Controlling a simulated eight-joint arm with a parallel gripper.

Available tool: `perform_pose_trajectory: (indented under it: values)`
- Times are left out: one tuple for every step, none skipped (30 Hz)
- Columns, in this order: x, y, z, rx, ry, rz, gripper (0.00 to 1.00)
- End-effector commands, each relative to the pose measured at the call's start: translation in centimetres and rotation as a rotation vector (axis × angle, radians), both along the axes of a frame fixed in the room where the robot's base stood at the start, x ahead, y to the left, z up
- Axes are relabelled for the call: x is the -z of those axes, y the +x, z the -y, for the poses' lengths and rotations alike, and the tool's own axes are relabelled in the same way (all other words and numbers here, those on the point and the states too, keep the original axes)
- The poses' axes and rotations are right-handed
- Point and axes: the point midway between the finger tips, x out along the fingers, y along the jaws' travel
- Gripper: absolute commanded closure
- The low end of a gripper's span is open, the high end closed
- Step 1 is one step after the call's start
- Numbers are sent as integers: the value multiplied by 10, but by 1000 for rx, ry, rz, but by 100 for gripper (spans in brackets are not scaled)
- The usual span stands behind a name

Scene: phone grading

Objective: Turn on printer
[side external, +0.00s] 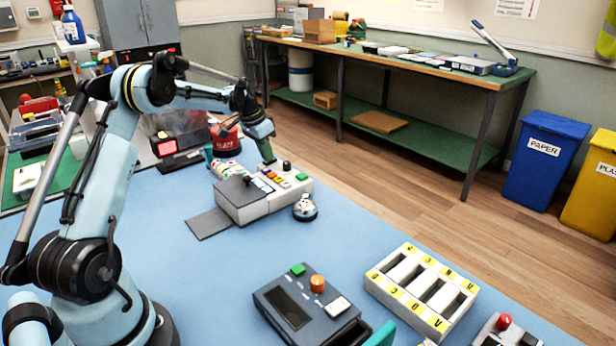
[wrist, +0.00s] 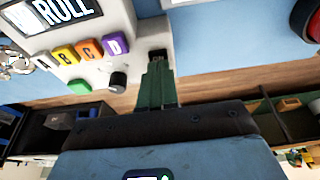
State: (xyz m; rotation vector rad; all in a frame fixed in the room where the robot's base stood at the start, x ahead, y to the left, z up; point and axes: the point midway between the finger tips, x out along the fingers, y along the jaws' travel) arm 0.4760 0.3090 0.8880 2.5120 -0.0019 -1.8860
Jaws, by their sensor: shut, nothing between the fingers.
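The printer (side external: 247,207) is a light grey box on the blue bench, with a row of coloured buttons along its top. In the wrist view the printer (wrist: 100,75) shows a display reading "ROLL", lettered buttons, a green button (wrist: 79,87) and a dark knob (wrist: 118,80). A small black switch (wrist: 157,54) sits at the printer's edge, partly hidden by my fingertips. My gripper (side external: 269,160) is shut and empty, its green fingers pointing down at the printer's far end. The wrist view shows my gripper (wrist: 158,66) at the switch; I cannot tell whether it touches.
A silver bell (side external: 305,208) stands right of the printer. A dark device (side external: 310,305) and a white lettered tray (side external: 422,290) lie nearer the front. A red-lit display box (side external: 178,143) stands behind. The bench between printer and dark device is clear.

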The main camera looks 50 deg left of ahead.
Motion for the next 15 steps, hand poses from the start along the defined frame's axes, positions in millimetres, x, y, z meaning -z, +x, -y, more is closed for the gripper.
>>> perform_pose_trajectory:
  values:
    - [-1,3,0,1,0,0,100]
    - [-1,4,0,1,0,0,100]
    - [-2,5,0,1,0,0,100]
    - [-2,6,0,1,0,0,100]
    - [-3,7,0,1,0,0,100]
    - [-3,8,0,1,0,0,100]
    - [-3,8,0,1,0,0,100]
    - [-3,8,0,1,0,0,100]
    - [-3,8,0,1,0,0,100]
    - [-3,8,0,1,0,0,100]
    - [-3,8,0,1,0,0,100]
    - [-3,8,0,1,0,0,100]
    - [-3,8,0,1,0,0,100]
    - [-3,8,0,1,0,0,100]
    - [-4,8,0,0,0,0,100]
